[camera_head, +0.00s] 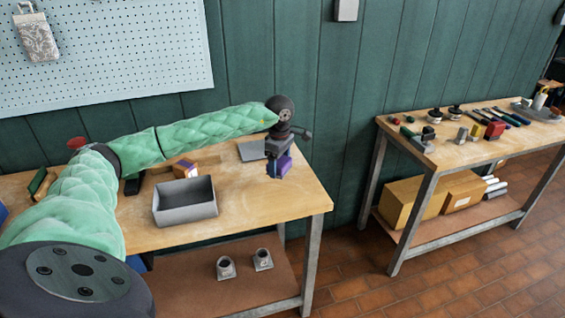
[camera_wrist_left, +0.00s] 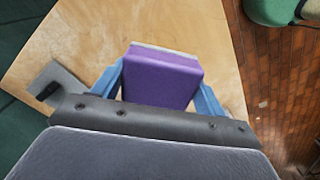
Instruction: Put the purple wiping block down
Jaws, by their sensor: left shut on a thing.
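The purple wiping block (camera_wrist_left: 160,78) is between the blue fingers of my left gripper (camera_wrist_left: 162,88) in the left wrist view. It has a pale layer along its far edge. In the head view the purple block (camera_head: 285,165) shows at my left gripper (camera_head: 279,170), over the right end of the near workbench (camera_head: 245,208). The gripper is shut on the block. I cannot tell whether the block touches the bench top. My right gripper is not in view.
A grey open bin (camera_head: 185,212) stands on the bench left of the gripper. A flat grey plate (camera_head: 252,150) lies behind it. A second bench (camera_head: 465,152) with many tools stands at right.

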